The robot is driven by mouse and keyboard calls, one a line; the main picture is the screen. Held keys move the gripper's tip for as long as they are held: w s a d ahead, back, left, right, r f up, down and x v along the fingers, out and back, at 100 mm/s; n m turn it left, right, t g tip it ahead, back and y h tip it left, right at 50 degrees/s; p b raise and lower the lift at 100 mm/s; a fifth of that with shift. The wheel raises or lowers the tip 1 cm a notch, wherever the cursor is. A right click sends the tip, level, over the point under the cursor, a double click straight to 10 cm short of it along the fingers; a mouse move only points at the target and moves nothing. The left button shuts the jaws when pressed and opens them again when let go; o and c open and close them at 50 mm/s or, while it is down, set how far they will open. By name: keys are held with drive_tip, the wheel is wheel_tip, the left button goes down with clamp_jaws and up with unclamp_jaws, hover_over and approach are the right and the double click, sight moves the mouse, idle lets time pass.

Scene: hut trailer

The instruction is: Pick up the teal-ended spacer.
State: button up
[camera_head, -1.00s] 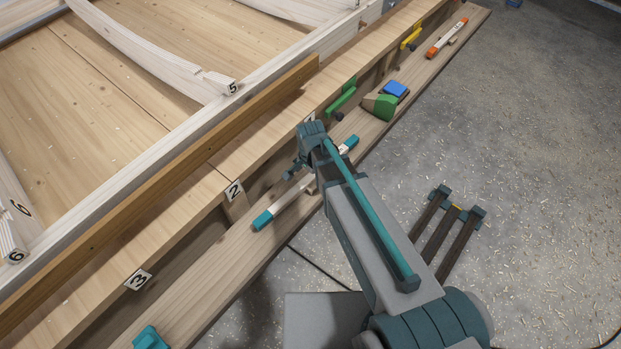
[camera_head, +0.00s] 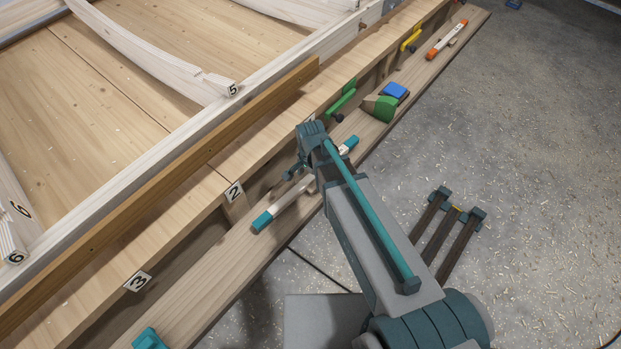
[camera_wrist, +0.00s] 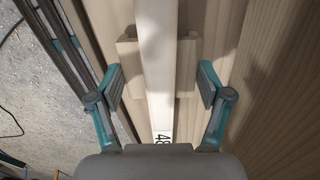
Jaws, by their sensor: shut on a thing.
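The teal-ended spacer (camera_head: 290,197) is a pale bar with a teal block at each end. In the head view it lies along the wooden ledge, and my arm hides its middle. In the wrist view its white bar (camera_wrist: 160,70) runs between my fingers, with a dark number near the palm and a pale wooden block (camera_wrist: 128,60) across it. My gripper (camera_wrist: 161,84) is shut on the spacer, one finger on each side at the block; the exact contact is hard to see. In the head view my gripper (camera_head: 309,178) is partly hidden by my arm. I cannot tell any clearance under the spacer.
The ledge (camera_head: 215,262) runs along a wooden frame with number tags. A green clamp (camera_head: 342,97), a green block (camera_head: 381,107), a blue block (camera_head: 396,90) and an orange-ended bar (camera_head: 447,38) lie farther up. A teal object (camera_head: 149,339) sits at the near end.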

drive_tip(key=shift+r, duration=0.45)
drive_tip(key=s+d+r+p, duration=0.9)
drive_tip(key=s+r+p, duration=0.1)
drive_tip(key=p, duration=1)
drive_tip(key=shift+s+r, duration=0.35)
drive_tip(key=shift+r, duration=0.45)
